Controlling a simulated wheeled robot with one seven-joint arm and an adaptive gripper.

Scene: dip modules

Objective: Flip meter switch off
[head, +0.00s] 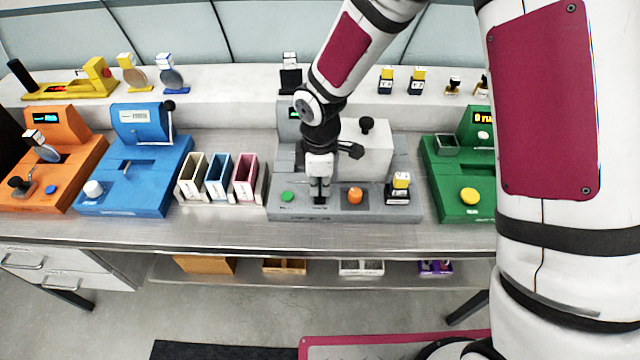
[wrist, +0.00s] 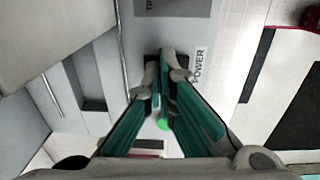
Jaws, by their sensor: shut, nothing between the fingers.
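The grey meter station (head: 345,208) stands in the middle of the bench, with a green button (head: 287,196) and an orange knob (head: 354,195) on its front panel. My gripper (head: 320,192) points down at this panel between the button and the knob. In the wrist view my gripper's fingertips (wrist: 166,62) are together with nothing between them. They are at a small dark switch base beside the POWER label (wrist: 199,66). The fingers cover most of the switch, so its position and any contact are unclear.
A yellow-topped stamp (head: 400,182) stands on the right of the panel. To the left are slotted bins (head: 217,178), a blue station (head: 130,190) and an orange station (head: 75,165). A green station (head: 455,180) stands to the right. The bench front edge (head: 240,235) is clear.

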